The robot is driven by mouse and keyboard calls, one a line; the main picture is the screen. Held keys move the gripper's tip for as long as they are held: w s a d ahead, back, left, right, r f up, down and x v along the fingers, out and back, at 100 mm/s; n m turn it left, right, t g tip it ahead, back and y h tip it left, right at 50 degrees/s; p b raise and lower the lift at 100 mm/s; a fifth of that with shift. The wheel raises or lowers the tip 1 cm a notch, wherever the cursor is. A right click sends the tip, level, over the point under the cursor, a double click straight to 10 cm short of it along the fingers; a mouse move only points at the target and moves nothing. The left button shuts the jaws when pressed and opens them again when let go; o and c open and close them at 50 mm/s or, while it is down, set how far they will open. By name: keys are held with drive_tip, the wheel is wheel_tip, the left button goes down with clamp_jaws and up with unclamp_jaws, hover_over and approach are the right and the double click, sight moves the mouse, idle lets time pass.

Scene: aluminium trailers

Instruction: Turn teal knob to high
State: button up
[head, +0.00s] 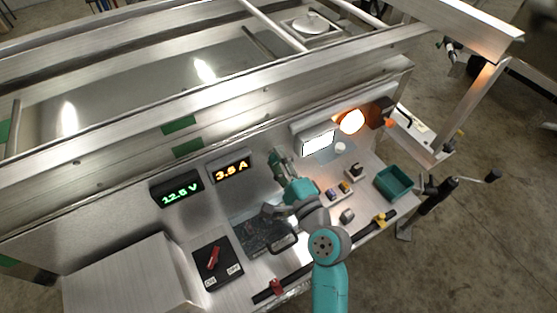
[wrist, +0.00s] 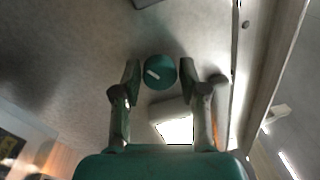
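The teal knob (wrist: 160,72) shows in the wrist view as a round dark-teal disc with a white pointer line, which runs toward its left edge. It sits between the two fingertips of my gripper (wrist: 160,74). Narrow gaps show on both sides, so the fingers are open and not visibly pressing on it. Whether the fingertips reach down to the knob's depth I cannot tell. In the head view my gripper (head: 280,156) is at the upright panel, right of the amber display, and I cannot make out the knob there. No scale labels are readable around it.
Displays read green 12.5 V (head: 182,190) and amber 3.5 A (head: 232,169). A white lit panel (head: 318,142) and an orange lamp (head: 352,120) are to the right. A red switch (head: 213,258), a teal bin (head: 394,183) and small switches (head: 338,190) stand on the bench below.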

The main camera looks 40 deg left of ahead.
drive_tip(key=shift+o, duration=0.5)
drive_tip(key=v, duration=1.2)
drive_tip(key=s+d+f+t+h, duration=0.35)
drive_tip(key=d+f+h, duration=0.2)
drive_tip(key=d, duration=0.55)
drive_tip(key=s+d+f+t+h, duration=0.2)
drive_tip(key=s+d+f+h, duration=0.4)
drive_tip(key=d, duration=0.6)
drive_tip(key=s+d+r+n+h, duration=0.2)
drive_tip(key=s+d+n, duration=0.2)
drive_tip(key=s, duration=0.4)
drive_tip(key=s+d+r+n+t+h, duration=0.1)
drive_tip(key=s+d+r+n+h, duration=0.2)
drive_tip(key=s+d, duration=0.4)
drive_tip(key=shift+s+r+n, duration=0.3)
drive_tip(key=shift+s+n, duration=0.3)
